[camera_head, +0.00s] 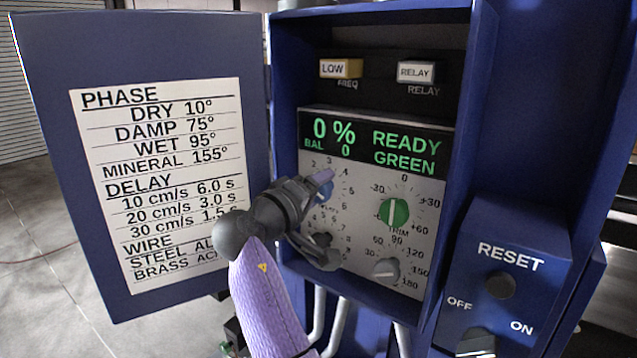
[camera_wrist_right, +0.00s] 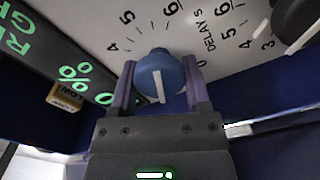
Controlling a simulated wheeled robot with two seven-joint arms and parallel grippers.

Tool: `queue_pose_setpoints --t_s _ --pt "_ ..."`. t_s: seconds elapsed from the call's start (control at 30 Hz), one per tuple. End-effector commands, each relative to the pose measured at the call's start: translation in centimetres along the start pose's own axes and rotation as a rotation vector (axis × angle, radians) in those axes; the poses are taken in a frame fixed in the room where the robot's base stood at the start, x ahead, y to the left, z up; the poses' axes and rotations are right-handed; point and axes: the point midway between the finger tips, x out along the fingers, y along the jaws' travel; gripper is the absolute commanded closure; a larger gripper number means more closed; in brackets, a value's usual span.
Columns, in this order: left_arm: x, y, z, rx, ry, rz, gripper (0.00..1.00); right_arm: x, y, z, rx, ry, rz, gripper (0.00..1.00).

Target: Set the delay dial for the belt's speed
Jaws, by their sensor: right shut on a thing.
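The blue delay dial (camera_head: 325,193) is on the panel's upper left, partly covered by my right gripper (camera_head: 316,189) in the head view. In the wrist view the blue knob (camera_wrist_right: 160,74) sits between the two purple fingers of my right gripper (camera_wrist_right: 158,88), which is shut on it. The knob's white pointer line faces down in that view, away from the 4, 5 and 6 marks; the scale there is hidden. A door card (camera_head: 165,180) lists delay: 10 cm/s 6.0 s, 20 cm/s 3.0 s, 30 cm/s 1.5 s. My left gripper is out of view.
The display (camera_head: 375,146) reads 0 %, BAL 0, READY GREEN. A dark knob (camera_head: 322,240), a green trim knob (camera_head: 394,212) and a grey knob (camera_head: 386,269) are close by. LOW (camera_head: 340,68) and RELAY (camera_head: 416,72) buttons are above. A RESET box (camera_head: 505,265) stands right.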

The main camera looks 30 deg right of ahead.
Motion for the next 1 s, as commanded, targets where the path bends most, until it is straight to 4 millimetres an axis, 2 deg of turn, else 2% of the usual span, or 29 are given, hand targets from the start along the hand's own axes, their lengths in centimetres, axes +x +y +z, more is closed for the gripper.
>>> queue_pose_setpoints --t_s 0.67,0.7,0.83,1.0 --pt "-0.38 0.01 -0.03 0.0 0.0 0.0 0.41 -0.03 0.01 -0.05 -0.052 0.002 0.001 0.98" --pt "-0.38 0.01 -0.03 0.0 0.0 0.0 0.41 -0.03 0.01 -0.05 -0.052 0.002 0.001 0.32" --pt "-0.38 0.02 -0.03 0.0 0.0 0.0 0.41 -0.02 0.0 -0.04 -0.052 0.001 0.001 0.05" --pt "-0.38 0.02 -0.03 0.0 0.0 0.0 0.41 -0.01 -0.01 -0.02 -0.052 0.001 0.0 0.04"
